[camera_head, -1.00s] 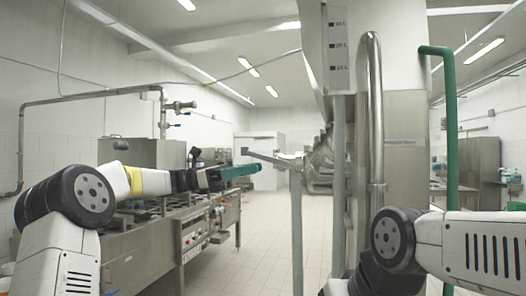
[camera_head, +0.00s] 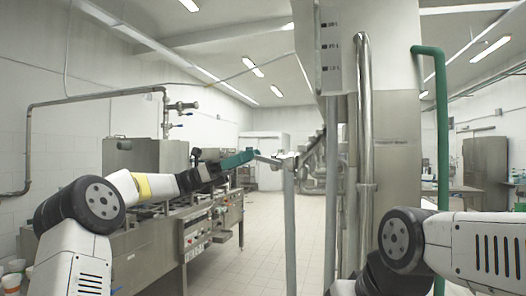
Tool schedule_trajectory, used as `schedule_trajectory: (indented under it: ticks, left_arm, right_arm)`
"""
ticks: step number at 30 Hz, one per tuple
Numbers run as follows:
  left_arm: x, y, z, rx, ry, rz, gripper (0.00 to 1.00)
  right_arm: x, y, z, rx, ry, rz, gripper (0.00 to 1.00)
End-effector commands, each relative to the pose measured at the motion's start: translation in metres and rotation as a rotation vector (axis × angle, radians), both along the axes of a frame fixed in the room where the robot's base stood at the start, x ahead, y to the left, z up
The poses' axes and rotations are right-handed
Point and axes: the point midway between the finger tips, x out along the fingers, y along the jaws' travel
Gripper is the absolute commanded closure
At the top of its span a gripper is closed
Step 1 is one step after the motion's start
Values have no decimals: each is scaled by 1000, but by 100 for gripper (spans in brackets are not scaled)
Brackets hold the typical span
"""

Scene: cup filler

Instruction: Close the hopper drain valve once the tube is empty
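The hopper (camera_head: 308,45) stands right of centre, with a strip of level marks (camera_head: 331,50) on its face. The marks are too small to read, and I cannot tell whether a tube holds anything. A pale valve lever (camera_head: 268,159) sticks out to the left of the fitting below the hopper, at the top of a thin upright post. My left gripper (camera_head: 238,159) has teal fingers seen side-on. Its tips are at the lever's left end and overlap it in the picture; contact and finger gap are unclear. My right arm is at lower right, with its gripper hidden.
A long steel counter (camera_head: 150,262) with control knobs runs along the left wall. A vertical steel pipe (camera_head: 365,120) and a green pipe (camera_head: 442,130) stand on the right. The tiled floor (camera_head: 260,245) in the middle is clear.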

Motion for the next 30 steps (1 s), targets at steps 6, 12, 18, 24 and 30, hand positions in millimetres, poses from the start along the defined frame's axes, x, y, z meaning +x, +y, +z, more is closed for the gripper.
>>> schedule_trajectory:
  ticks: [6, 12, 18, 24, 30]
  left_arm:
    - [-10, -30, 12, 2, 0, -1, 67]
    - [-13, -41, 17, 1, 0, 0, 67]
    - [-13, -41, 18, 1, 0, 1, 67]
    - [-13, -41, 17, 1, 0, 1, 99]
    - [-13, -41, 17, 1, 0, 1, 100]
  right_arm:
    - [0, 0, 0, 0, 0, 0, 65]
    - [0, 0, 0, 0, 0, 0, 65]
    - [0, 0, 0, 0, 0, 0, 65]
    - [0, 0, 0, 0, 0, 0, 65]
    - [0, 0, 0, 0, 0, 0, 65]
